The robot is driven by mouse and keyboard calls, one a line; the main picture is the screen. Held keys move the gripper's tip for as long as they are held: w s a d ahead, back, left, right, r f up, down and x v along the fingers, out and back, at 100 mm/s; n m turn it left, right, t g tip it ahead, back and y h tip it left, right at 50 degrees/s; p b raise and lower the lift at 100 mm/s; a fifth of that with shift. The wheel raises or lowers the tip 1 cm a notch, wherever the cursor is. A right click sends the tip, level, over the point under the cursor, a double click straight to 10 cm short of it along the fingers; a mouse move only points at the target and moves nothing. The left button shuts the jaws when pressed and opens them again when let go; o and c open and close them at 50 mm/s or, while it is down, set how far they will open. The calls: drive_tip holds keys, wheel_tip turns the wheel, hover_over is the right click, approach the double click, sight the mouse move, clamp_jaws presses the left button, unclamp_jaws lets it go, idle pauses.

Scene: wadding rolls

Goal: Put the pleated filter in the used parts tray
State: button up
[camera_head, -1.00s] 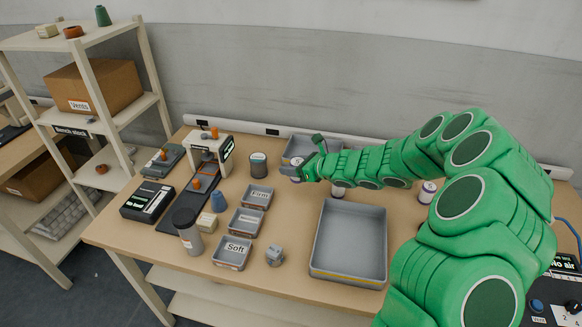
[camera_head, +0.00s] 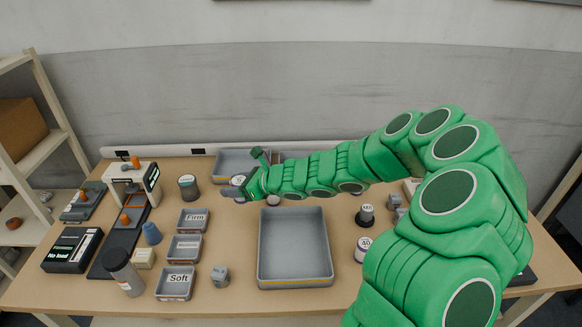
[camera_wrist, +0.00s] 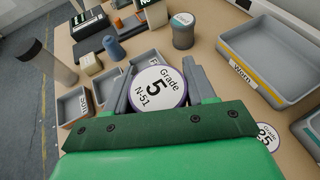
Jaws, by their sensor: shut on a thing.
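My gripper (camera_head: 244,186) is shut on a round roll (camera_wrist: 157,88) with a white top reading "Grade 5 N-51". In the wrist view the roll sits between both fingers. In the head view its pale top (camera_head: 238,180) shows in front of the back tray; I cannot tell its height above the bench. I see nothing I can tell is a pleated filter, and no tray reading "used parts". A grey tray labelled "Worn" (camera_wrist: 250,72) is at upper right in the wrist view. A large empty grey tray (camera_head: 295,245) stands mid-bench.
Small trays labelled Firm (camera_head: 193,220), a middle one (camera_head: 184,248) and Soft (camera_head: 175,283) stand left of the large tray. A dark cylinder (camera_head: 123,272), blue piece (camera_head: 151,233) and press (camera_head: 132,185) are further left. Rolls (camera_head: 366,216) stand right, near my arm.

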sight(306, 154)
drive_tip(key=w+d+t, duration=0.1)
drive_tip(key=w+d, duration=0.6)
drive_tip(key=d, duration=0.5)
drive_tip(key=w+d, duration=0.6)
drive_tip(key=d, duration=0.5)
drive_tip(key=shift+m, duration=0.4)
drive_tip(key=shift+w+a+f, duration=0.1)
drive_tip(key=shift+w+f, duration=1.35)
drive_tip(key=shift+w, duration=0.85)
drive_tip(key=shift+w+d+f, duration=0.1)
drive_tip(key=shift+w+f, duration=1.35)
drive_tip(key=shift+w, duration=0.8)
drive_tip(key=shift+w+a+f, duration=0.1)
drive_tip(key=shift+w+f, duration=1.35)
drive_tip(key=shift+w, duration=0.85)
drive_tip(key=shift+w+f, duration=0.25)
drive_tip(key=shift+f, duration=1.6)
drive_tip(key=shift+f, duration=0.15)
drive_tip(key=o, duration=1)
